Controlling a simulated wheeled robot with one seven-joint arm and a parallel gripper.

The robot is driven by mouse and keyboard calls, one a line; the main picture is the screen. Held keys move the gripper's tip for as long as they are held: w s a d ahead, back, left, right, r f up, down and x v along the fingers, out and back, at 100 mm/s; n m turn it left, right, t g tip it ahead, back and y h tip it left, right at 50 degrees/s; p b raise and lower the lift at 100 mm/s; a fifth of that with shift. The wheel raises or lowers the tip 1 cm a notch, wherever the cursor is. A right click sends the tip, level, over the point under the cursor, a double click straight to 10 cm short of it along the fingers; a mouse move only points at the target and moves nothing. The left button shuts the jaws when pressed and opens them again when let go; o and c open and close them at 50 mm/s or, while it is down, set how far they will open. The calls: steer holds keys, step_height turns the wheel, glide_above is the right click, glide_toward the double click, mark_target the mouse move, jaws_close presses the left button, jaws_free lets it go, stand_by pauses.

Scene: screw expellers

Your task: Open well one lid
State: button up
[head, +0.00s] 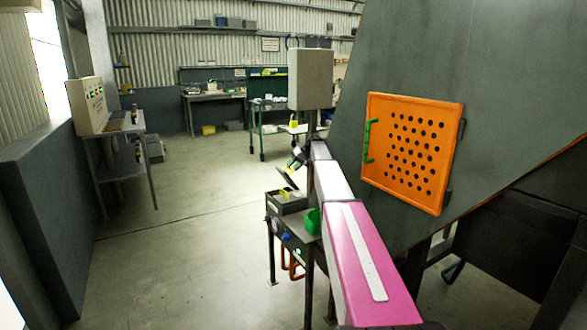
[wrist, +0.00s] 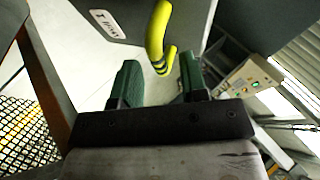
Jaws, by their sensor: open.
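In the wrist view a dark grey panel (wrist: 135,22) bears a white label (wrist: 107,22) whose writing I cannot read surely; it seems to be the well lid. A curved yellow handle (wrist: 158,30) comes off it, with dark bands near its lower end. My gripper (wrist: 159,60) is open, its two green fingers on either side of the handle's lower end, with gaps showing at both sides.
An orange perforated panel (head: 412,150) with a green handle (head: 367,141) is on the sloping grey machine at right. A green container (head: 313,221) stands beside the dark box. A control box (head: 90,105) stands at left. The floor between is clear.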

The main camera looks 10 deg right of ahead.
steer(key=r, duration=0.2)
steer(key=a+r, duration=0.1)
steer(key=r, duration=0.1)
steer(key=shift+s, duration=0.4)
steer(key=s+a+r, duration=0.4)
steer(key=a+r, duration=0.2)
steer(key=a, duration=0.3)
steer(key=shift+s+a+r, duration=0.15)
steer(key=shift+a+r, duration=0.05)
steer(key=shift+a, duration=0.05)
